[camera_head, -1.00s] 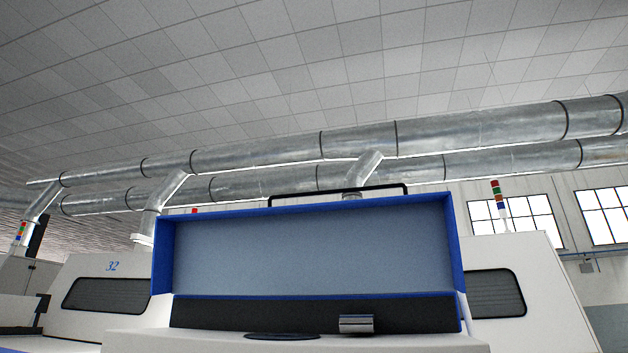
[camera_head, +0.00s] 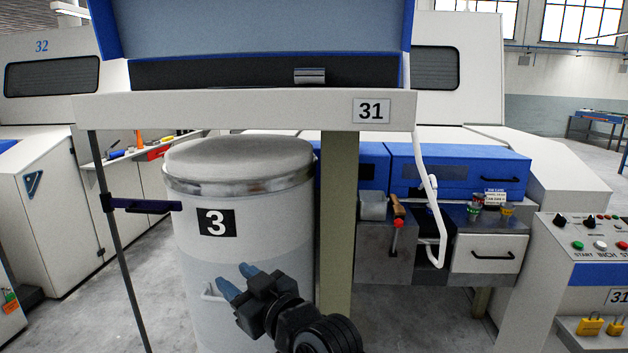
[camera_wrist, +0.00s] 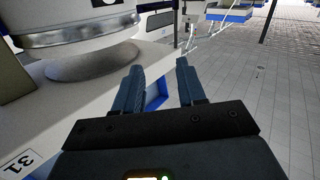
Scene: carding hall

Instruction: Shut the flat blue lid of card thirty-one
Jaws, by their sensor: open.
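The blue lid (camera_head: 250,30) of card thirty-one stands raised at the top of the head view, its light-blue inner face toward me and its upper part cut off. Below it is a white ledge with the number plate 31 (camera_head: 371,111). My gripper (camera_head: 238,279) is low in front of the can marked 3, below the lid and apart from it. In the wrist view my gripper (camera_wrist: 156,82) is open, with nothing between its blue fingers. A white beam with a 31 plate (camera_wrist: 20,163) lies left of the fingers there.
The can marked 3 (camera_head: 245,235) stands under the ledge. To its right are blue covers (camera_head: 458,170), a drawer (camera_head: 487,255) and a control panel with buttons (camera_head: 598,245). A white cable (camera_head: 430,200) hangs beside the post (camera_head: 338,225). Card 32 (camera_head: 50,77) stands left.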

